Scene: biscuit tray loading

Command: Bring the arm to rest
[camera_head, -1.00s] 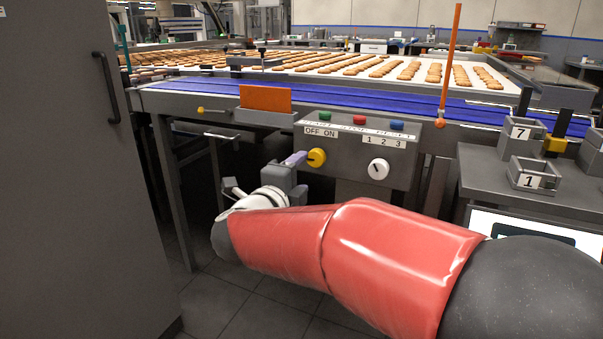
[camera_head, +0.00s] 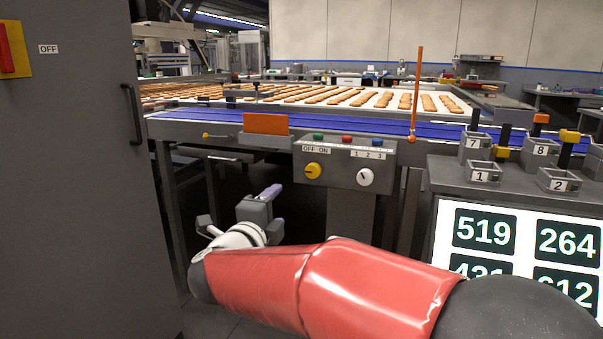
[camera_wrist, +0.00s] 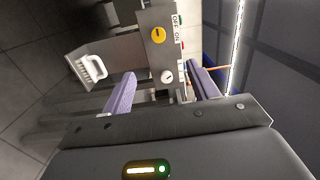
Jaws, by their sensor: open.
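My gripper (camera_head: 270,194) is in front of and below the control box, to the left of it, apart from it and holding nothing. In the wrist view my gripper (camera_wrist: 162,88) shows two purple fingers spread wide with empty space between them. The grey control box (camera_head: 345,165) has a yellow knob (camera_head: 313,171) and a white knob (camera_head: 365,177) on its front. In the wrist view the yellow knob (camera_wrist: 158,35) and white knob (camera_wrist: 167,77) lie beyond the fingers. My red arm crosses the lower part of the head view.
A grey cabinet (camera_head: 75,190) stands close on the left. The blue conveyor edge (camera_head: 340,132) and biscuit rows lie behind the box. An orange post (camera_head: 418,90) rises right of it. Numbered holders (camera_head: 480,173) stand on the right bench above a number screen (camera_head: 510,250).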

